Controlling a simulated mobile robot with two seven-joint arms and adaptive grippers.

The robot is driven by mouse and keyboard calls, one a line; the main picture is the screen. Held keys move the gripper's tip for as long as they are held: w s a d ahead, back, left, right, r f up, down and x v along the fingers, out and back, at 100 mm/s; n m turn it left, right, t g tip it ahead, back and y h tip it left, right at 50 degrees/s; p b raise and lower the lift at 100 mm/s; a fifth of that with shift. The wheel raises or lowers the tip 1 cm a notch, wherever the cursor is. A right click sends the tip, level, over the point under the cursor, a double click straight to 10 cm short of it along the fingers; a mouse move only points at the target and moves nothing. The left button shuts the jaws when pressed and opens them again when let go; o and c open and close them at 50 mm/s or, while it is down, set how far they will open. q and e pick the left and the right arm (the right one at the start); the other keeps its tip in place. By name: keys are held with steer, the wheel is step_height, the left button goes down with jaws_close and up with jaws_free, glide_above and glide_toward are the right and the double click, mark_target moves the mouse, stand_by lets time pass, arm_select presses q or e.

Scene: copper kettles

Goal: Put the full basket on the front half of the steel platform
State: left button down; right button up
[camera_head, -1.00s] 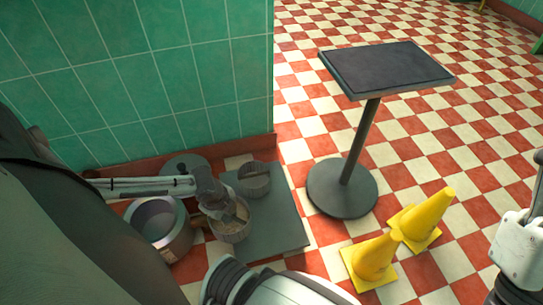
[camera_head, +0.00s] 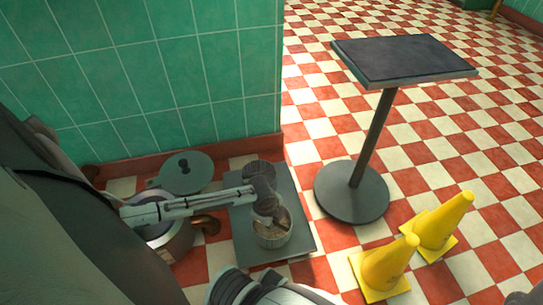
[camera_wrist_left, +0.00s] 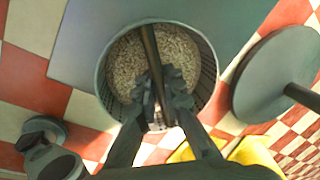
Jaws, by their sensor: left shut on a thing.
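The full basket (camera_head: 271,237) is round, with a mesh wall and pale grains inside. My left gripper (camera_head: 266,203) is shut on its dark handle bar; in the left wrist view the fingers (camera_wrist_left: 164,88) close on the bar (camera_wrist_left: 150,45) above the grains (camera_wrist_left: 183,55). The basket is over the front half of the flat grey steel platform (camera_head: 246,247). I cannot tell whether it touches the platform. A second basket (camera_head: 258,167) stands on the back half, partly hidden by my left gripper.
A kettle (camera_head: 172,247) stands left of the platform, partly behind my left arm. A round lid (camera_head: 190,178) lies by the wall. A pedestal table (camera_head: 400,60) and two yellow cones (camera_head: 388,268) are to the right.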

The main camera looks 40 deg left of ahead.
arm_select(q)
steer(key=shift+f, duration=0.15)
steer(key=shift+f, duration=0.1)
steer(key=c, duration=1.6)
jaws_free()
steer(key=shift+c, duration=0.2)
